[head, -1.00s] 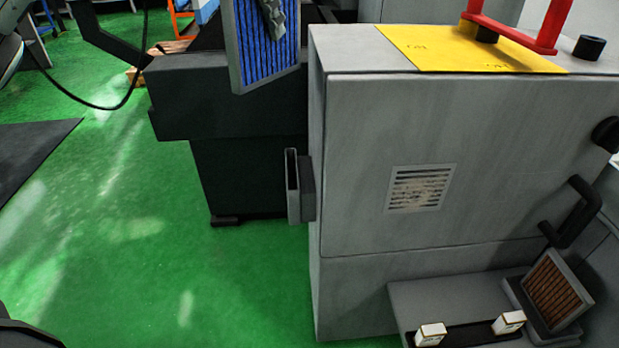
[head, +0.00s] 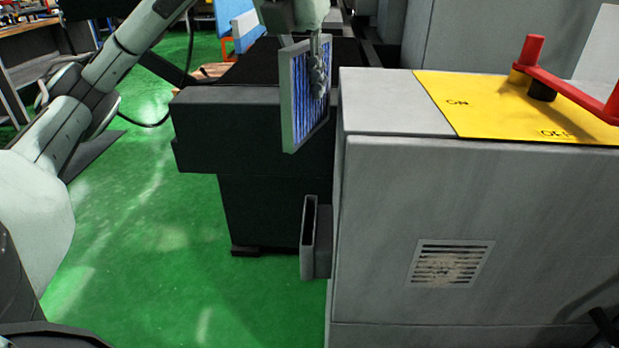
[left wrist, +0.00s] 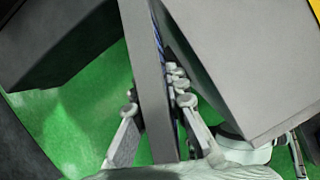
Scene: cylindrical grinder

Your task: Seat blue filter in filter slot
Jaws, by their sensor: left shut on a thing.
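The blue filter (head: 300,100), a blue pleated panel in a grey frame, hangs upright in my left gripper (head: 319,78), which is shut on it from above. In the left wrist view the filter's grey frame (left wrist: 147,70) shows nearly edge-on between the fingers (left wrist: 157,112). The filter slot (head: 309,238), a narrow grey upright holder with a dark opening, sits on the left side of the grey cabinet. The filter is above the slot in the picture and apart from it. Its depth relative to the slot is hard to judge. My right gripper is not in view.
The grey cabinet (head: 385,190) carries a yellow plate (head: 490,105) with a red handle (head: 565,82) on top and a vent (head: 449,263) in front. A dark machine bed (head: 235,128) stands behind the slot. Green floor (head: 150,250) is clear at left.

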